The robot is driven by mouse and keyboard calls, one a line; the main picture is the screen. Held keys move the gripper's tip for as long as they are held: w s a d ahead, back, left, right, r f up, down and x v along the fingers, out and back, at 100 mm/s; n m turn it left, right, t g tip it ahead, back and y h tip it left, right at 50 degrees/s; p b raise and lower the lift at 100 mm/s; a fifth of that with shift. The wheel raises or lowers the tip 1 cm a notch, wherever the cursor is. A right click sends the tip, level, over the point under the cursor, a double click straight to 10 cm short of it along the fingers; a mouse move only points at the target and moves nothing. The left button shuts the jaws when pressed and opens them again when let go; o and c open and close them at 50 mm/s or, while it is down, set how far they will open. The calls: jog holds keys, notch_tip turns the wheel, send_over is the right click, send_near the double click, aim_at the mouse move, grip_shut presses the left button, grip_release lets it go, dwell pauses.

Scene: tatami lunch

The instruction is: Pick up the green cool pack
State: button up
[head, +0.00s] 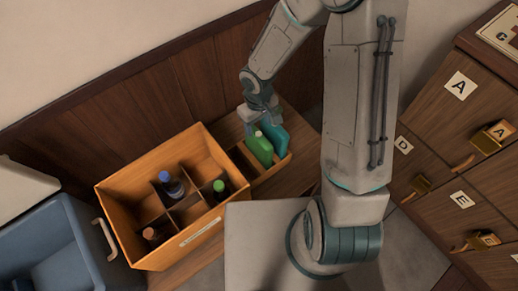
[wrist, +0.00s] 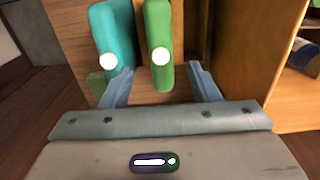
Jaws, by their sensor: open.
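The green cool pack (head: 259,149) stands upright in a small wooden holder (head: 272,174), beside a teal pack (head: 275,135). In the wrist view the green pack (wrist: 158,30) is between the two fingers of my gripper (wrist: 161,70), with a gap to the finger on each side. The teal pack (wrist: 112,32) is just left of it, beyond the left finger. My gripper is open and empty, above the packs.
A divided wooden crate (head: 128,228) with several bottles stands left of the holder. A blue bin (head: 70,225) is at the far left. A wooden wall panel (head: 150,105) rises close behind. Drawers with brass padlocks (head: 421,187) are at the right.

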aim_at(258, 134)
notch_tip(258, 134, down, 9)
jog(key=shift+s+b, duration=0.15)
jog(key=shift+b, duration=0.75)
grip_shut()
